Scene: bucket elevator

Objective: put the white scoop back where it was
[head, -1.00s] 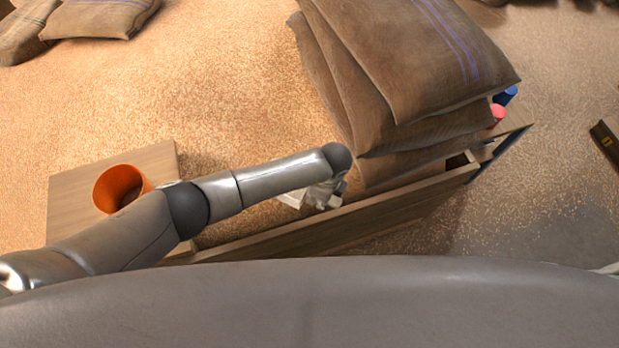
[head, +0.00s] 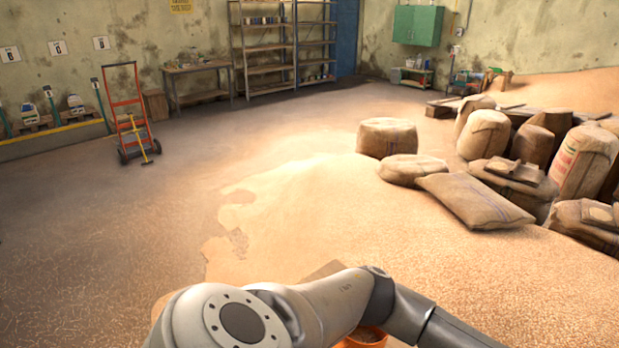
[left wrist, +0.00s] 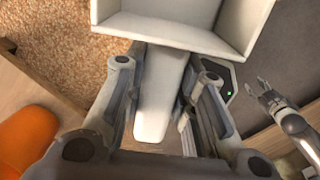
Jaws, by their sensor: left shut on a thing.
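In the left wrist view the white scoop (left wrist: 185,28) has its pan at the top, and its handle runs down between the fingers. My left gripper (left wrist: 160,80) is shut on that handle. In the head view my left arm crosses the bottom, and its gripper and the scoop are out of sight. An orange bucket (head: 364,338) shows partly behind the arm; it also shows at the lower left of the left wrist view (left wrist: 25,135). My right gripper (left wrist: 264,98) appears at the right of the left wrist view, with its fingers apart and empty.
Loose grain (head: 330,215) covers the floor ahead. Filled sacks (head: 470,200) lie at the right. A red hand truck (head: 128,115), shelves (head: 265,60) and a workbench (head: 195,70) stand far back. Wooden board edges (left wrist: 40,90) lie beside the bucket in the left wrist view.

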